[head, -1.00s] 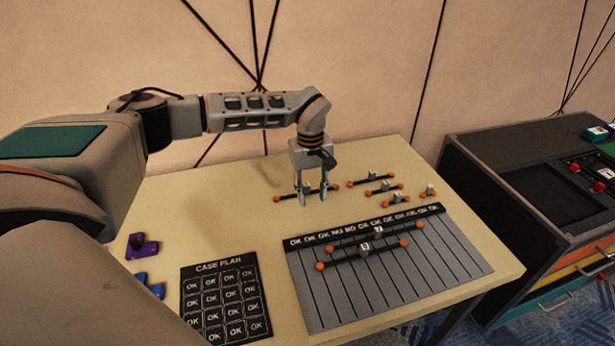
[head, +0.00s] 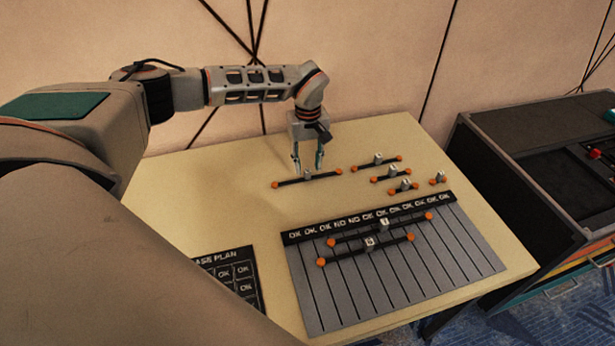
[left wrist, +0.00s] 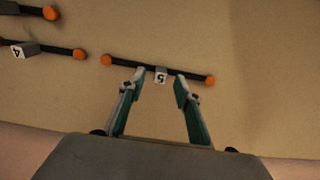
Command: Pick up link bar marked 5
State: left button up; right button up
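The link bar marked 5 (left wrist: 125,66) is a black bar with orange ball ends and a grey block with the number at its middle. In the left wrist view it lies just beyond my left gripper (left wrist: 160,82), whose open fingers stand on either side of the number block. In the head view the bar (head: 288,183) lies on the table at the back, and my left gripper (head: 308,168) points down at its middle. I cannot tell whether the fingers touch it. My right gripper is not in view.
A bar marked 4 (left wrist: 58,49) lies close by in the left wrist view. Several shorter bars (head: 390,178) lie to the right. Two long bars lie on the grey board (head: 455,250). A dark cabinet (head: 510,190) stands right of the table (head: 225,195).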

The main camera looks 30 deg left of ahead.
aim_at(307, 170)
pick_arm(q)
notch_tip(307, 170, down, 2)
jog(key=shift+f, duration=0.55)
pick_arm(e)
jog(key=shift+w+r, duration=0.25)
pick_arm(q)
jog(key=shift+c, duration=0.3)
grip_shut()
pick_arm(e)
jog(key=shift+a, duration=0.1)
